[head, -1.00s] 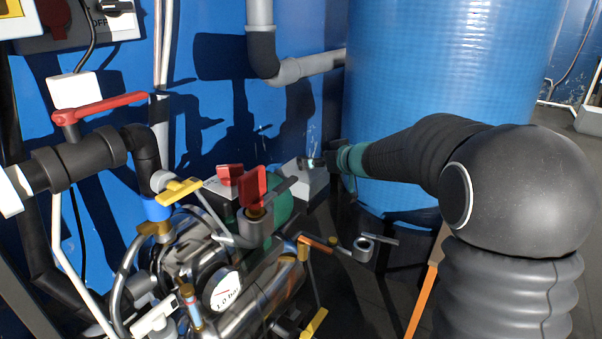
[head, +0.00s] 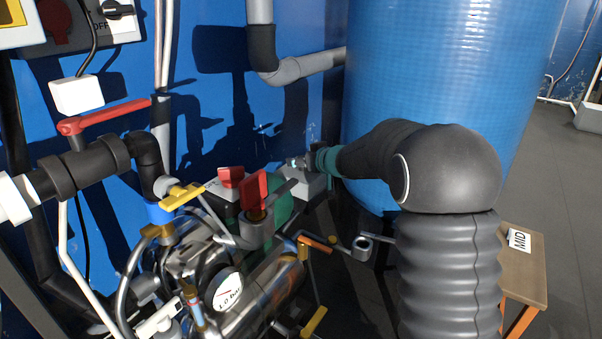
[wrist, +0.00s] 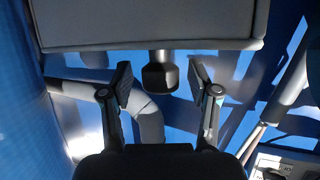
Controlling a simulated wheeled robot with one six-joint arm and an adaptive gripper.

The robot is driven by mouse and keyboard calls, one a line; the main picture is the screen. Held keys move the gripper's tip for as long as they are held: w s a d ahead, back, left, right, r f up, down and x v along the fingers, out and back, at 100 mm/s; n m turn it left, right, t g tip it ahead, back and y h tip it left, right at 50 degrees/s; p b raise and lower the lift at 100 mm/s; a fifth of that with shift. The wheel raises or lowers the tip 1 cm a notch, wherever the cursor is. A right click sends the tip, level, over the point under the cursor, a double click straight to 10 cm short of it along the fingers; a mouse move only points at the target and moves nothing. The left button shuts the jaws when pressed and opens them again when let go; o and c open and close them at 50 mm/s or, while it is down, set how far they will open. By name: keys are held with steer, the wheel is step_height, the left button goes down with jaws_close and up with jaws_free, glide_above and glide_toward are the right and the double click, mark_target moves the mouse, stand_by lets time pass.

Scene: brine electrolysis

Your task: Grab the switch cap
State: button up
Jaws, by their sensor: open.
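A short dark cap (wrist: 160,76), which looks like the switch cap, projects from a grey box (wrist: 150,25) at the top of the wrist view. My gripper (wrist: 160,84) is open, with one finger to the left and one to the right of the cap. Gaps show on both sides, so neither finger appears to touch it. In the head view my gripper (head: 298,163) is small, just above the light grey box (head: 306,184). The cap cannot be made out clearly there.
A large blue tank (head: 450,70) stands close behind my arm. A grey pipe (head: 305,68) runs along the blue wall above the gripper. Red-handled valves (head: 255,192) and a metal vessel with a gauge (head: 226,290) crowd the left. A small table (head: 520,265) stands at right.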

jaws_close()
steer(key=shift+r, duration=0.1)
